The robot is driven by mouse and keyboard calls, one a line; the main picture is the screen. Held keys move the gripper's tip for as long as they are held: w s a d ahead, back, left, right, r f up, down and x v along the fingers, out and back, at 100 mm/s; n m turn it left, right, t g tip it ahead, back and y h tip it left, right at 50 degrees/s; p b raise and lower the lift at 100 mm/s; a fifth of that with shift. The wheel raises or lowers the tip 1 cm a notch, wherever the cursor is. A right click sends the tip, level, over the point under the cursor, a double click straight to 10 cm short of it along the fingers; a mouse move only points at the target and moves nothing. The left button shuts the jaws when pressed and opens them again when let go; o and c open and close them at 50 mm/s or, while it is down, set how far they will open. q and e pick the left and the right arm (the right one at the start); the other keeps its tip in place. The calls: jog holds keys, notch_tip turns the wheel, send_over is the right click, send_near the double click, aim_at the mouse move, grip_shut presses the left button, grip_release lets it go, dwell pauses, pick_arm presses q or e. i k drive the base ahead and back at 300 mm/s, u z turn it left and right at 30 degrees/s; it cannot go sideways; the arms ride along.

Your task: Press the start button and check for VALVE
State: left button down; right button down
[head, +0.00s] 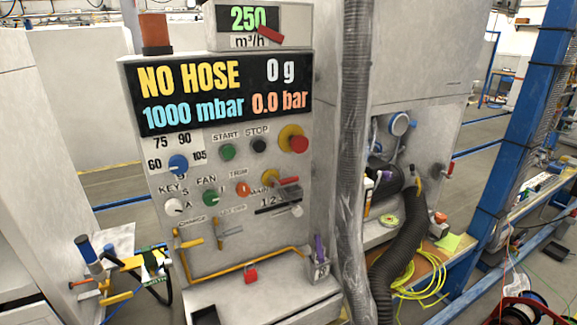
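The charging station's grey panel (205,250) stands in front of me, a little left of the middle. The green start button (227,152) sits under the label START in its upper part. A black stop button (259,146) is just right of it. The black display (222,92) above them reads NO HOSE, 0 g, 1000 mbar and 0.0 bar. A smaller display (249,18) on top reads 250 m³/h. Neither of my grippers shows in the head view.
A red emergency knob (298,143) on a yellow base is right of the stop button. Below are a blue dial (178,165), a green fan knob (211,197) and an orange knob (242,189). A thick grey hose (356,150) hangs along the panel's right side.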

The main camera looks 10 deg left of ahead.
aim_at(228, 151)
jog(key=z, duration=0.65)
jog(key=k, duration=0.9)
jog(key=z, duration=0.8)
jog(key=i, duration=1.65)
jog(key=u, duration=1.25)
jog(key=i, duration=0.75)
jog(key=u, duration=0.9)
